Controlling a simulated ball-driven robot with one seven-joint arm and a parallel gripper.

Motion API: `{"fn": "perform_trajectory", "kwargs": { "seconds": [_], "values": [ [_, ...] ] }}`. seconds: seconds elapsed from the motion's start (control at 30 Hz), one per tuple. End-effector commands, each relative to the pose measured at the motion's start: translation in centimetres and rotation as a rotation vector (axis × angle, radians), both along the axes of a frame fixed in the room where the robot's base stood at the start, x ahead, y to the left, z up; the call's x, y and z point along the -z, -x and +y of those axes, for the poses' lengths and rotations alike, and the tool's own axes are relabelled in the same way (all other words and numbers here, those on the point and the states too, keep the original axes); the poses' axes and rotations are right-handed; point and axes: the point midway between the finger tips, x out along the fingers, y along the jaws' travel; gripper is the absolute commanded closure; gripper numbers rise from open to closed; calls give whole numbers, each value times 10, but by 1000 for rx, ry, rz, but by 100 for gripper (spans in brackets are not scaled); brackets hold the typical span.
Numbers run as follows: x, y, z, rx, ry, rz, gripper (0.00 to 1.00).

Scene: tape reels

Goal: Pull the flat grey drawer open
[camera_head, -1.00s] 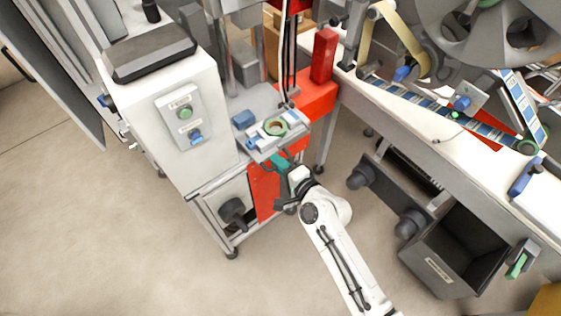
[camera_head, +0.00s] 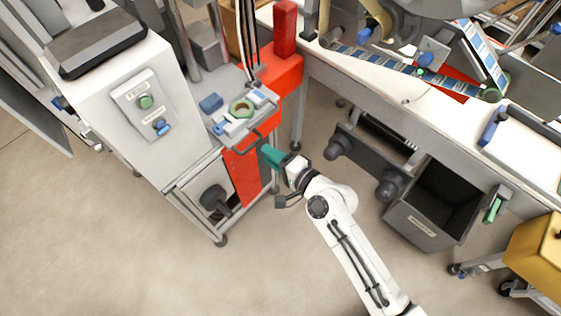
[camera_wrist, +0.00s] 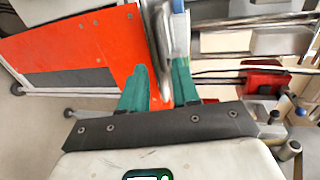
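The flat grey drawer (camera_head: 228,141) looks like the shallow tray front on the machine at the left in the head view. A dark bar handle (camera_head: 259,137) stands out from its front. I cannot tell whether the fingers touch the handle.
A red panel (camera_head: 243,176) hangs below the drawer; it fills much of the left wrist view (camera_wrist: 85,45). A control box (camera_head: 140,125) with buttons stands left. A white conveyor table (camera_head: 400,90) with a dark bin (camera_head: 425,225) stands right. The floor in front is clear.

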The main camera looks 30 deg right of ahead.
Motion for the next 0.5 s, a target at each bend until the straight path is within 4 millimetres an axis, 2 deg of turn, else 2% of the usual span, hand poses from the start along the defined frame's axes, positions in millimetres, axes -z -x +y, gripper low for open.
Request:
{"fn": "perform_trajectory", "kwargs": {
  "seconds": [0.1, 0.2, 0.5],
  "values": [
    [-2, 18, -4, -1, -1, 1, 69],
    [-5, 28, -6, -1, 0, 0, 69],
    [-8, 34, -8, -1, 1, 1, 69]
  ]
}}
